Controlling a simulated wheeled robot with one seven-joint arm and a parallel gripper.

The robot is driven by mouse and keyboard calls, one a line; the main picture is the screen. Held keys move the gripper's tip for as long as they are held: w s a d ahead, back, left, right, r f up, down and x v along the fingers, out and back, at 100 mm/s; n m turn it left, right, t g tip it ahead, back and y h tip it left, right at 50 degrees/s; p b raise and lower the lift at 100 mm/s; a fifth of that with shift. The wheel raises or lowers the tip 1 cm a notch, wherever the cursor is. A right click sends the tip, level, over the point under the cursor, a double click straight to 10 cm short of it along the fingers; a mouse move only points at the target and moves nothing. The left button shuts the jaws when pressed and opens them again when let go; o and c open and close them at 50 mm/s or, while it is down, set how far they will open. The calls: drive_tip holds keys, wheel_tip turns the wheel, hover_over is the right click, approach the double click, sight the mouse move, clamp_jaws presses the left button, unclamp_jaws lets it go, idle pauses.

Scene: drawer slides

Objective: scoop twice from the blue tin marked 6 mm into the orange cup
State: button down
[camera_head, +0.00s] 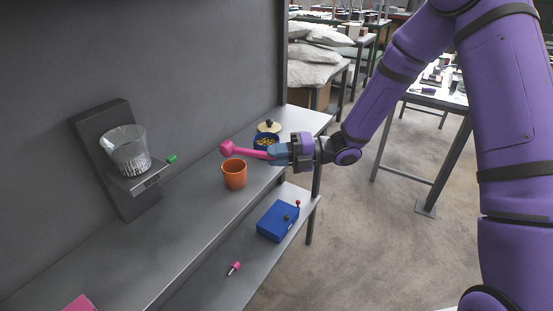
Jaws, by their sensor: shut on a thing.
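My gripper (283,152) is shut on the handle of a pink scoop (228,149). The scoop points left, and its head is above the orange cup (234,177), near its back left rim. The orange cup stands upright on the upper grey shelf. A blue tin (265,142) with yellow bits inside stands open behind the scoop, and my gripper is just in front and to its right. No 6 mm mark can be read on it. A cream lid (268,126) with a dark knob is just behind the tin. What the scoop's head holds cannot be told.
A glass beaker (127,153) with pale grains stands on a wall-side stand (130,178) with a green tab. On the lower shelf are a blue box (278,221) and a small pink-handled tool (234,268).

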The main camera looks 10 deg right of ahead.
drive_tip(key=r+n+h, duration=0.1)
drive_tip(key=n+h, duration=0.1)
drive_tip(key=s+r+n+t+h, duration=0.1)
drive_tip(key=shift+a+r, duration=0.35)
drive_tip(key=shift+a, duration=0.05)
drive_tip(key=shift+s+a+r+n+t+h, duration=0.25)
drive_tip(key=shift+s+a+n+t+h, duration=0.2)
drive_tip(key=shift+n+t+h, duration=0.6)
drive_tip(key=shift+s+a+r+n+t+h, duration=0.4)
drive_tip(key=shift+n+t+h, duration=0.4)
drive_tip(key=shift+h, duration=0.5)
drive_tip(key=shift+s+a+r+n+t+h, duration=0.15)
drive_tip(key=shift+s+a+n+t+h, duration=0.4)
drive_tip(key=shift+n+h, duration=0.55)
drive_tip(key=shift+d+t, duration=0.15)
drive_tip(key=shift+t, duration=0.15)
